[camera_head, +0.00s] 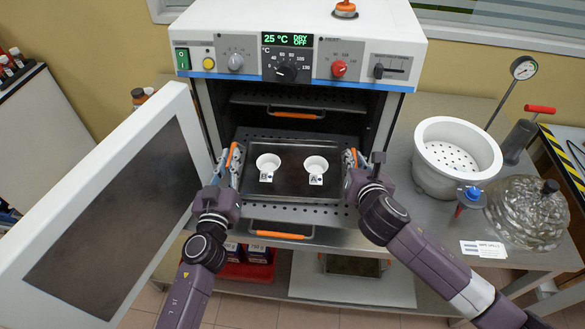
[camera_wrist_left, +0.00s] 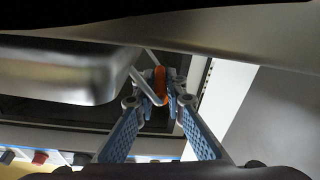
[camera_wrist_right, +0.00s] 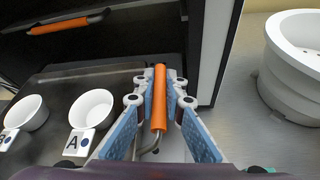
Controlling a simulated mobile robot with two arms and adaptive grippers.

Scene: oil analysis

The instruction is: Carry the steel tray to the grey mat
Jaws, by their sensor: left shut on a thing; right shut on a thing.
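The steel tray (camera_head: 293,186) is level at the mouth of the open oven and carries two white crucibles, one labelled B (camera_head: 268,162) and one labelled A (camera_head: 316,164). My left gripper (camera_head: 234,160) is shut on the tray's left orange handle (camera_wrist_left: 160,82). My right gripper (camera_head: 351,162) is shut on the right orange handle (camera_wrist_right: 159,98). The tray's side also shows in the left wrist view (camera_wrist_left: 70,72). I cannot tell whether the tray touches the perforated shelf (camera_head: 290,214) below it.
The oven door (camera_head: 50,225) stands open at the left. A white pot (camera_head: 430,180) with a perforated plate, a glass lid (camera_head: 530,215) and a blue-topped valve stand on the bench to the right. A pale board (camera_head: 350,288) lies on a lower level.

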